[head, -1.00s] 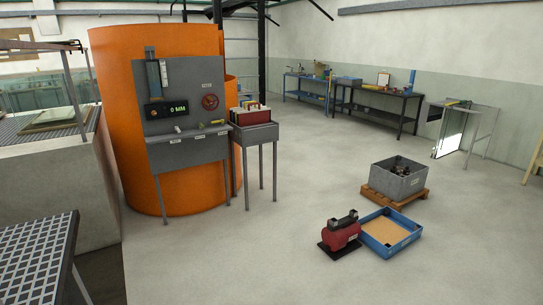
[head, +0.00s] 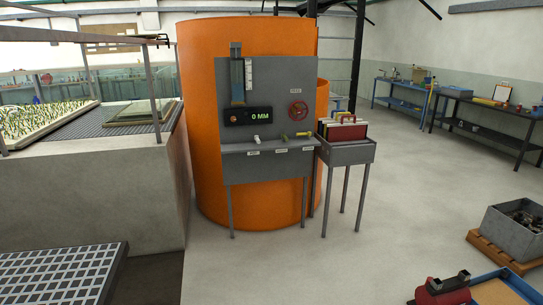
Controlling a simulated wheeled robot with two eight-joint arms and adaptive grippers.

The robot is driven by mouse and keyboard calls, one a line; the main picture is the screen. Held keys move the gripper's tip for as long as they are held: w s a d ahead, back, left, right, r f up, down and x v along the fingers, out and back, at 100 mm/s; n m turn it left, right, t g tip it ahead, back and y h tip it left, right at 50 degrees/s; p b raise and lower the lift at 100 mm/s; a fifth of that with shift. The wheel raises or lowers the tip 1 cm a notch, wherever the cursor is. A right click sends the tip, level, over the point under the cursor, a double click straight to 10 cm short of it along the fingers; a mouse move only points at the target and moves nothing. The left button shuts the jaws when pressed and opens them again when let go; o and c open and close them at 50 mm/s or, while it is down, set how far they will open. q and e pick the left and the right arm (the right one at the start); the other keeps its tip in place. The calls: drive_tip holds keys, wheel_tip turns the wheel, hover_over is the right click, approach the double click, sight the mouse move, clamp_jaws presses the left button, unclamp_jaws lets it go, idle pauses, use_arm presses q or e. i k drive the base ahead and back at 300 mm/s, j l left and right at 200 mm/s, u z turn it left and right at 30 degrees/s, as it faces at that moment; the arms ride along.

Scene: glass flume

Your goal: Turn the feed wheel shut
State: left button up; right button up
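The feed wheel is a small red handwheel (head: 298,111) on the upper right of a grey upright panel (head: 270,82). A small label sits above it. The panel stands in front of a large orange tank (head: 198,120). A display (head: 248,116) on the panel reads 0 MM, with a gauge tube (head: 237,78) above it. Neither of my grippers shows in the head view. The wheel is some way ahead of me, with nothing touching it.
A narrow shelf (head: 268,148) with small valve handles juts from the panel. A grey stand with folders (head: 346,154) is to its right. A concrete flume block (head: 100,185) and grating (head: 60,272) lie left. Open floor (head: 330,265) lies ahead and right.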

sight(300, 111)
drive_tip(key=i, duration=2.3)
